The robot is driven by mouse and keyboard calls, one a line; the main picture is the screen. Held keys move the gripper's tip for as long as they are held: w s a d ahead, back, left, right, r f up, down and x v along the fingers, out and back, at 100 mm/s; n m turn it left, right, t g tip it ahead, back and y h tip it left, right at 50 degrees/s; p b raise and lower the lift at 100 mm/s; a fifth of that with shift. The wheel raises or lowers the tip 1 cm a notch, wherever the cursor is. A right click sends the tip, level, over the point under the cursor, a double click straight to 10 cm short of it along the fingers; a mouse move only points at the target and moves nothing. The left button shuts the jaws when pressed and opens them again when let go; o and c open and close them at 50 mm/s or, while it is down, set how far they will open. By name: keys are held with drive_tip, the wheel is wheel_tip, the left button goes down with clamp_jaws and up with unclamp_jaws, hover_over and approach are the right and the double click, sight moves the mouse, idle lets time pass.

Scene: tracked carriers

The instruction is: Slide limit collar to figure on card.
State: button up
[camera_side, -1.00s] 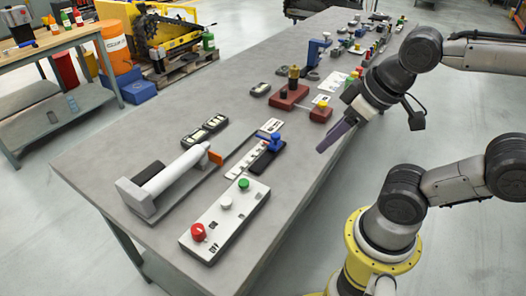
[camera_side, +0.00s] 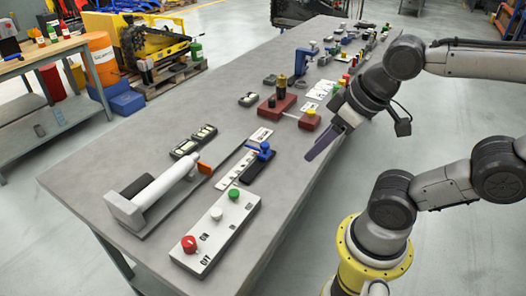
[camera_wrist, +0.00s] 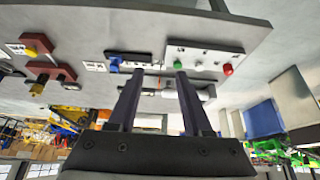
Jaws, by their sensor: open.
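A blue piece with a raised knob (camera_side: 263,152) sits on a dark bar beside a white marked strip (camera_side: 236,171); it may be the limit collar. It also shows in the wrist view (camera_wrist: 114,65). A white card (camera_side: 260,136) lies at the far end of the strip; its figure is too small to read. An orange plate (camera_side: 205,168) is at the end of a white cylinder (camera_side: 166,186) on a grey base. My gripper (camera_side: 316,150) is open and empty, right of the blue piece and apart from it. Both fingers show in the wrist view (camera_wrist: 156,72).
A white box with red, white and green buttons (camera_side: 215,228) stands near the front edge. Brown blocks (camera_side: 277,107) with knobs stand farther back. Dark cases (camera_side: 194,141) lie left of the card. The bench (camera_side: 150,150) is clear along its left side.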

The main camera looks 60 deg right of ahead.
idle(0.3)
drive_tip(key=shift+o, duration=1.3)
drive_tip(key=shift+s, duration=0.1)
drive_tip(key=w+r+m, duration=0.3)
drive_tip(key=w+r, duration=0.1)
drive_tip(key=r, duration=0.1)
drive_tip(key=m+g, duration=0.6)
hover_over(265, 144)
wheel_tip(265, 144, down, 7)
wheel_tip(265, 144, down, 14)
drive_tip(key=shift+r, duration=0.2)
